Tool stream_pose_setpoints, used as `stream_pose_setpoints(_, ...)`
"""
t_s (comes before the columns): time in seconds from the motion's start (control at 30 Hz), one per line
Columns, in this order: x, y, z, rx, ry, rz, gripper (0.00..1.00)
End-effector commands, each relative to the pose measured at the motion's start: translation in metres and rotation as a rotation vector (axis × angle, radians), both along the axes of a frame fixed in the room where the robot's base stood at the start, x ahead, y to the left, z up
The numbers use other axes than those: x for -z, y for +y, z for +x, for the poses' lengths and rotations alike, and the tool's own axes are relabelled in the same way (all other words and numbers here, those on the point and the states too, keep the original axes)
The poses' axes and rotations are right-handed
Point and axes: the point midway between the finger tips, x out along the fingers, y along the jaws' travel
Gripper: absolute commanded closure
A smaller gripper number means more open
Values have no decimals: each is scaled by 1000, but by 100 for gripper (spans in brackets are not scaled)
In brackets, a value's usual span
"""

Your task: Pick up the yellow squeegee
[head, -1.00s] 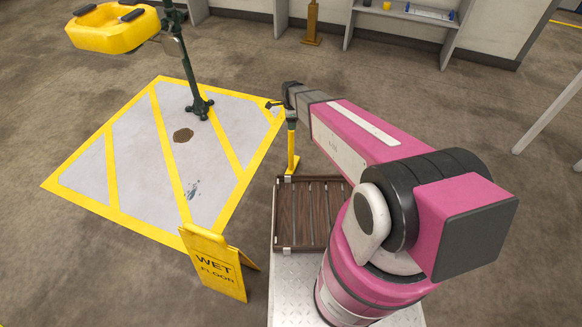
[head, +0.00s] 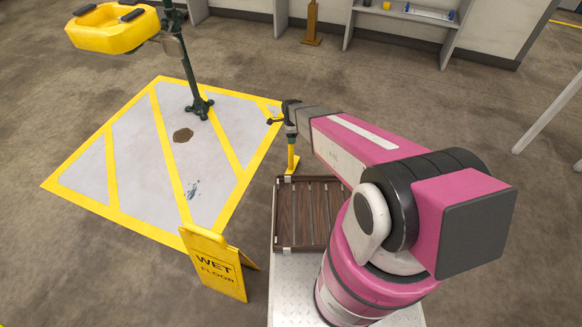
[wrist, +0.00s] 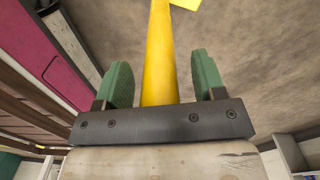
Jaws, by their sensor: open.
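The yellow squeegee (head: 293,160) stands upright in the head view, at the far left corner of the slatted wooden tray. My gripper (head: 291,137) is over its upper end and hides the top of the handle. In the wrist view the yellow squeegee (wrist: 159,50) runs between the two green fingers of my gripper (wrist: 161,75). The fingers are open, with a gap visible on each side of the handle. A flat yellow piece shows at the top edge of the wrist view.
The slatted tray (head: 276,218) lies close to my arm. A yellow wet floor sign (head: 217,265) stands left of it. Beyond is a yellow-bordered floor area (head: 122,160) with a green stand (head: 184,65) and a yellow basin (head: 112,30). Open floor lies to the right.

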Motion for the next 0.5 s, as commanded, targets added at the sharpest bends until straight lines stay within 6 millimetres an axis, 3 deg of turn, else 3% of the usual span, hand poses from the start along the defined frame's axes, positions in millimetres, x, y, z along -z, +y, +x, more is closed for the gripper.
stream_pose_setpoints(0.07,0,0,0,0,0,0,40)
stream_pose_setpoints(0.2,0,0,0,0,0,0,85)
stream_pose_setpoints(0.27,0,0,0,0,0,0,100)
stream_pose_setpoints(0.5,-1,0,0,0,0,0,100)
